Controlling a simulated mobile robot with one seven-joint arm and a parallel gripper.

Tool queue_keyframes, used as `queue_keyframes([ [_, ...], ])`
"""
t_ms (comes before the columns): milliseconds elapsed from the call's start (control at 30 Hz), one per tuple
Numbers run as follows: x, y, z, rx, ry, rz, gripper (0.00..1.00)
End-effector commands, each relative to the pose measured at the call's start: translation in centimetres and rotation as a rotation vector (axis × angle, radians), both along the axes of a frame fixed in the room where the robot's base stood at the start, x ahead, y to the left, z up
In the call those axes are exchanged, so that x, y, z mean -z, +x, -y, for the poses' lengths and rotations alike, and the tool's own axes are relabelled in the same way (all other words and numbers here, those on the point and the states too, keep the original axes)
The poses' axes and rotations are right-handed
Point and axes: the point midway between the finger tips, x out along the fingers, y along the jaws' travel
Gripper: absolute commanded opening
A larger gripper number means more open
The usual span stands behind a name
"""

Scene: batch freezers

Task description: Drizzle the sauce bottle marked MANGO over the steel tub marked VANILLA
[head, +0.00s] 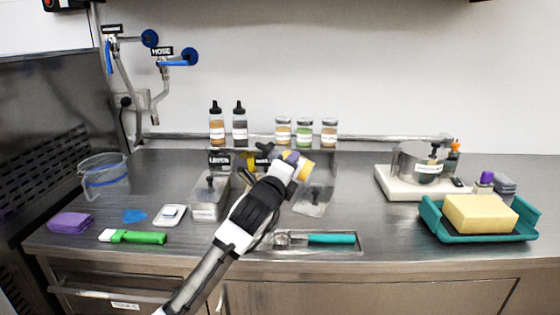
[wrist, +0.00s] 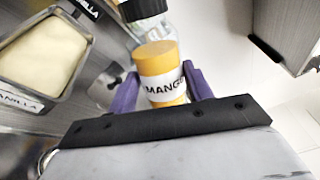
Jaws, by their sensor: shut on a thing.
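My gripper (wrist: 163,88) is shut on the MANGO sauce bottle (wrist: 158,58), with a purple finger on each side. The steel tub marked VANILLA (wrist: 22,98) is left of the bottle in the wrist view, open and filled with a cream-coloured mass. In the head view my arm seems to hide it.
A lidded steel tub (head: 209,207) stands left of my arm and another lid (head: 315,198) lies to the right. Sauce bottles (head: 217,125) and jars (head: 283,131) stand on the back shelf. A teal-handled scoop (head: 331,238) lies in front. A teal tray (head: 432,222) is at right.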

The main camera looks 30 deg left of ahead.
Motion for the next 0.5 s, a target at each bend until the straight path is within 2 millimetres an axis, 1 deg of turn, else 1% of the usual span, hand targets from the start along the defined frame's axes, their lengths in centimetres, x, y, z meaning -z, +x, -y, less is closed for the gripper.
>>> queue_keyframes([
  [33,-0.1,0.1,0.3,0.003,-0.063,0.015,0.27],
  [200,1.0,0.0,0.3,0.0,-0.257,0.059,0.27],
  [500,2.5,0.1,0.5,0.0,-0.503,0.113,0.27],
])
